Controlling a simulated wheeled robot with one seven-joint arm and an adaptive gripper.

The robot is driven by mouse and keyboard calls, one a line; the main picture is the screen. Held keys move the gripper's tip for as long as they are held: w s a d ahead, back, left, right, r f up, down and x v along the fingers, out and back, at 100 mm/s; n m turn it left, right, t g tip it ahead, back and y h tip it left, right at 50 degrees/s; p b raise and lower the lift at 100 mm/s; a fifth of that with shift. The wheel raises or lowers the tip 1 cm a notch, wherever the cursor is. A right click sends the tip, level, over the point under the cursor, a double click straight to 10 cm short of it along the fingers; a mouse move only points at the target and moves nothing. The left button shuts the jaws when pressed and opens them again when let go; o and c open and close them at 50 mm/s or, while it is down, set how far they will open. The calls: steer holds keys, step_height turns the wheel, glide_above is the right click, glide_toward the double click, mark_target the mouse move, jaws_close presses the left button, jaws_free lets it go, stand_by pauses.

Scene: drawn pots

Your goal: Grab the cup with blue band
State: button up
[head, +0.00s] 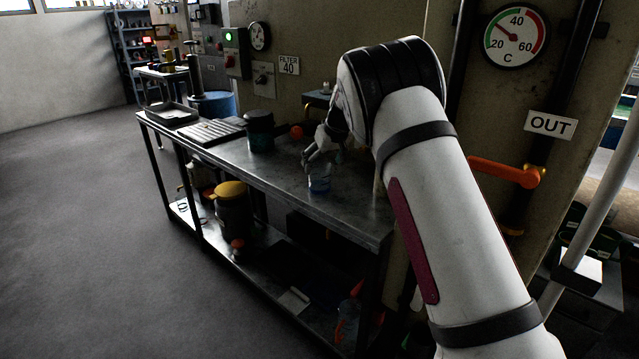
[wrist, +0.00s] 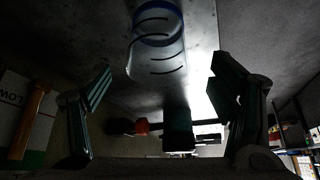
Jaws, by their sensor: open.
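The cup with the blue band (head: 319,184) is a small clear bluish cup standing on the metal bench. In the wrist view the cup (wrist: 155,60) is at the top middle, with a blue band at its rim and dark curved marks on its side. My gripper (head: 316,160) is just above and at the cup in the head view, partly covering its top. In the wrist view my gripper (wrist: 160,72) is open, with its two fingers spread on the left and right of the cup. The fingers look apart from the cup.
A wall with gauges stands behind. The bench front near the cup is clear.

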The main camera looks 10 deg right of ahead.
mark_target(320, 176)
steer(key=x, duration=0.7)
steer(key=shift+s+d+f+b, duration=0.2)
steer(key=shift+f+b, duration=0.1)
steer(key=shift+b, duration=0.1)
steer(key=c, duration=1.3)
